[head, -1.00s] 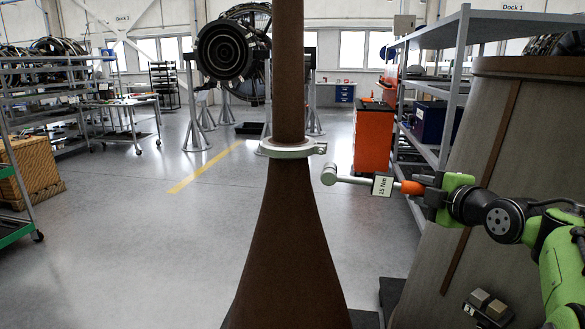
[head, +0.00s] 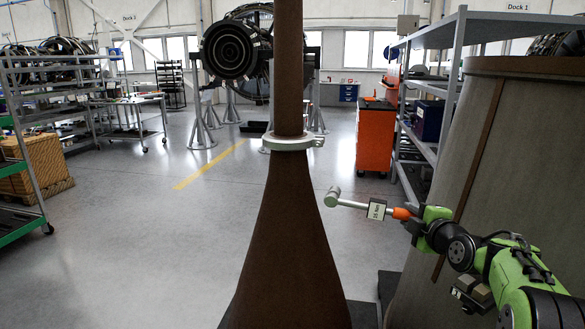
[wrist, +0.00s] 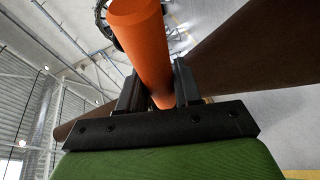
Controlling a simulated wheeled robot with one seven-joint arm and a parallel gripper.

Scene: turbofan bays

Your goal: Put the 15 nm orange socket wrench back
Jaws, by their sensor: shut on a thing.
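The orange socket wrench (head: 350,204) has an orange handle, a grey shaft and head, and a white tag; the tag read "15 Nm" in the earlier head frame. My gripper (head: 412,214) is shut on its orange handle, at the right of the head view. In the wrist view the orange handle (wrist: 145,45) stands between the two dark fingers of my gripper (wrist: 160,95). The rest of the wrench is hidden there. The place it belongs to cannot be made out.
A brown cone-shaped column (head: 287,240) with a pale ring clamp stands in the middle foreground. An orange tool cabinet (head: 374,138) and grey shelves (head: 455,60) stand behind at right. A wooden crate (head: 35,165) is at left. The floor left of centre is clear.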

